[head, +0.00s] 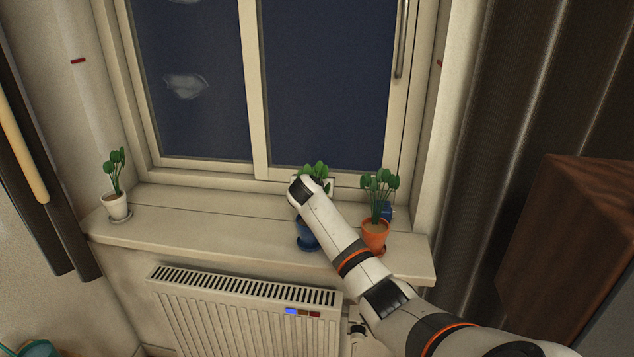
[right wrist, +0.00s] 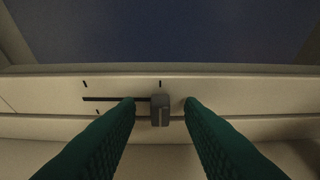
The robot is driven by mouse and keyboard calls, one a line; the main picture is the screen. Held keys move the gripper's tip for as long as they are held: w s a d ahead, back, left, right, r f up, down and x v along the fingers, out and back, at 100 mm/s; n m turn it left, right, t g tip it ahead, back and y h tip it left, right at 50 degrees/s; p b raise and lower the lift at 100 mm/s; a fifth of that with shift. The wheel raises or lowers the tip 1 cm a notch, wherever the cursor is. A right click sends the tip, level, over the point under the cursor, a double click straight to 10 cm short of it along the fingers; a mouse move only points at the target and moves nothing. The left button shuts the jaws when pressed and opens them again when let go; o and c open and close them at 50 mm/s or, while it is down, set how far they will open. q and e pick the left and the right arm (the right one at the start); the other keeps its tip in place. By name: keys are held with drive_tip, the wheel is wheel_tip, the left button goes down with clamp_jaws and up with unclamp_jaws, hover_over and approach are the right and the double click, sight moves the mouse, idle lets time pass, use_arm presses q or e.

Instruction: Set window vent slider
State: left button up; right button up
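The vent slider knob (right wrist: 160,110) is a small grey block on the pale window frame in the right wrist view. It sits at the right end of a dark horizontal slot (right wrist: 112,99), under a short tick mark. My right gripper (right wrist: 159,103) is open, with one green finger on each side of the knob. My left gripper is not in view.
Potted plants stand on the windowsill (head: 200,224): a white pot (head: 116,206) at left, a blue pot (head: 308,236) partly behind my arm, an orange pot (head: 375,236) close to its right. A radiator (head: 240,315) is below. A brown wooden cabinet (head: 570,235) stands at right.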

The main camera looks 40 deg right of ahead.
drive_tip(key=shift+c, duration=0.5)
clamp_jaws()
drive_tip(key=shift+w+a+f+b, duration=0.1)
drive_tip(key=shift+w+a+b, duration=0.1)
drive_tip(key=shift+b, duration=0.2)
drive_tip(key=w+a+b, duration=0.1)
drive_tip(key=w+b, duration=0.1)
drive_tip(key=w+a+b, duration=0.2)
drive_tip(key=shift+a, duration=0.1)
drive_tip(key=shift+w+a, duration=0.2)
drive_tip(key=shift+w, duration=0.05)
drive_tip(key=shift+r, duration=0.2)
